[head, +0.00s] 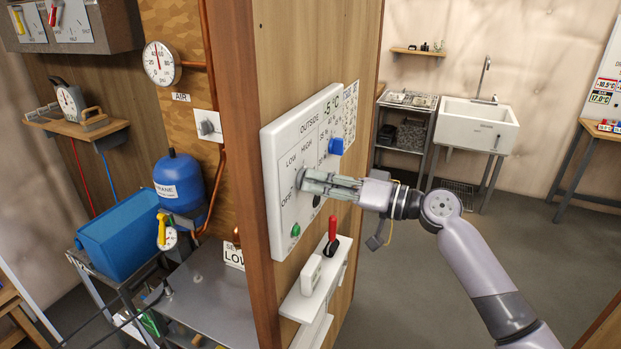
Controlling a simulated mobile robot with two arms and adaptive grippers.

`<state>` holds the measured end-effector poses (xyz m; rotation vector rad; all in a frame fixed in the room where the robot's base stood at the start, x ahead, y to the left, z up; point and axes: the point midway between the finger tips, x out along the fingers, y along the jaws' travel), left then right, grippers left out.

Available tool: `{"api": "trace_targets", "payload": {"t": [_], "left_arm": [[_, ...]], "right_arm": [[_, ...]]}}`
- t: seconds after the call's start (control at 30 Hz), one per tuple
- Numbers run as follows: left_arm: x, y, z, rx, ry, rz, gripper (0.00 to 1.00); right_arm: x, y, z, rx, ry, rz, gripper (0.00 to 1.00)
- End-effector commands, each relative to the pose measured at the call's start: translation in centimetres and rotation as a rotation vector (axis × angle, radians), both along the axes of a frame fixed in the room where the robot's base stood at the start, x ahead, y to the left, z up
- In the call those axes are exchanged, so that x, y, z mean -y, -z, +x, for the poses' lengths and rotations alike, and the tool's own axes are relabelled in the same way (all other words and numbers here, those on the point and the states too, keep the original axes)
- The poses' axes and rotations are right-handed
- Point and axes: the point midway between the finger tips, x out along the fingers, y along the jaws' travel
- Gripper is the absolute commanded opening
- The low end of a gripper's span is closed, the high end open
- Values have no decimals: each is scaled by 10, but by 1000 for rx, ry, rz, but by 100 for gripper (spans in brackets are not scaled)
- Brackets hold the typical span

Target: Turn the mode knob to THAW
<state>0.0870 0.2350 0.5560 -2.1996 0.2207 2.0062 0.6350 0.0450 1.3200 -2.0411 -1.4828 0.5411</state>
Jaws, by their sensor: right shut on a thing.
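A white control panel (270,165) is fixed to the wooden post. It carries a grey knob (299,179) with the words OFF, LOW and HIGH around it; I cannot read a THAW mark. My right gripper (306,181) reaches in from the right and is shut on the grey knob. The fingers hide part of the knob and the panel right of it, so its pointer is hard to read. My left gripper is not in view.
A blue knob (336,146) sits right of the grey one on the panel. A green button (295,230) is below. The floor on the right is free.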

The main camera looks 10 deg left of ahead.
Motion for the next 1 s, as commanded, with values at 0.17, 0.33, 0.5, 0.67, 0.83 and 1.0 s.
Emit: {"api": "trace_targets", "payload": {"t": [0.17,0.33,0.5,0.67,0.83,1.0], "left_arm": [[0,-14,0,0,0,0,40],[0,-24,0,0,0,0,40],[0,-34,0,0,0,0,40],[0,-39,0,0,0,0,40],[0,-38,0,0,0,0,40],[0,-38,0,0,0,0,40]], "right_arm": [[0,-3,0,-99,1,32,0],[0,-2,0,-198,-1,64,0],[0,-2,0,-295,1,95,0],[0,-1,0,-352,1,114,0],[0,0,0,-363,1,117,0],[0,0,0,-364,1,117,0]]}}
